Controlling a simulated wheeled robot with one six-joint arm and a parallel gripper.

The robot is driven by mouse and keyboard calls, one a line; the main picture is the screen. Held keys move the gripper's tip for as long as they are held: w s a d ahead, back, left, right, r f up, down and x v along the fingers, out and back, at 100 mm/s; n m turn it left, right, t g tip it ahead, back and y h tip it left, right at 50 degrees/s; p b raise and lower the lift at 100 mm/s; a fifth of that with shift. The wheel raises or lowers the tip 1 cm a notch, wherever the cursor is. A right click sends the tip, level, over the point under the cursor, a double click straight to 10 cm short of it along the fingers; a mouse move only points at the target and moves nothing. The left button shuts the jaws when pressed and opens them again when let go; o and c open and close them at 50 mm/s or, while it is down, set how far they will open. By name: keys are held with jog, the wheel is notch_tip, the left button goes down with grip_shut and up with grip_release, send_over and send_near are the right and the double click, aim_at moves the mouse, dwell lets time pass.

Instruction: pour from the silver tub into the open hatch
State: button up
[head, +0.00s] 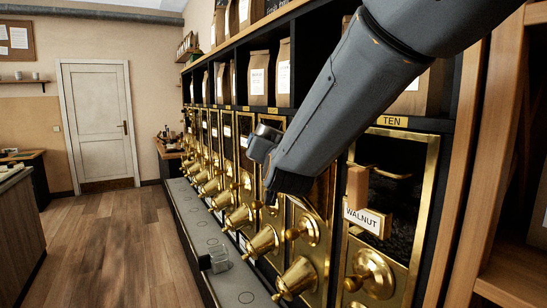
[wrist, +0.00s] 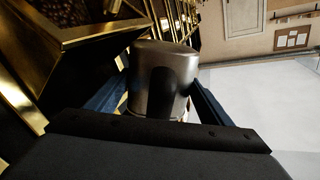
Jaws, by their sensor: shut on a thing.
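My gripper (head: 264,146) is beside the row of gold-framed bins, left of bin TEN. The silver tub (wrist: 154,56) is between its two fingers in the wrist view, where my gripper (wrist: 160,92) is shut on it. A dark patch covers part of the tub's side. Its contents are not visible, and I cannot tell how far it is tilted. A gold-edged slanted panel (wrist: 85,38) is close beside the tub in the wrist view. I cannot tell whether it belongs to the open hatch. In the head view my arm hides the bin fronts there.
Bin TEN (head: 428,205) has dark contents and a WALNUT tag (head: 367,217). Gold spouts (head: 298,278) stick out along the row. A clear container (head: 216,259) stands on the grey ledge (head: 235,282). Paper bags (head: 258,78) fill the shelf above. The wooden floor (head: 110,240) is clear.

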jog(key=m+b, duration=0.4)
jog(key=shift+a, duration=0.15)
jog(key=shift+r+p, duration=0.15)
jog(key=shift+p, duration=0.15)
jog(key=shift+m+b, duration=0.9)
jog(key=shift+b, duration=0.25)
jog(key=shift+w+d+f+m+b, duration=0.1)
jog(key=shift+d+f+m+b, duration=0.1)
jog(key=shift+m+b, duration=0.8)
jog(key=shift+s+d+f+m+b, duration=0.2)
jog(key=shift+m+b, duration=0.35)
jog(key=shift+b, duration=0.9)
jog(key=shift+w+d+f+m+b, duration=0.2)
jog(key=shift+m+b, duration=0.55)
jog(key=shift+b, duration=0.5)
dwell(0.7)
dwell(1.1)
jog(key=shift+w+d+r+m+b, duration=0.1)
jog(key=shift+d+r+m+b, duration=0.2)
jog(key=shift+m+b, duration=0.6)
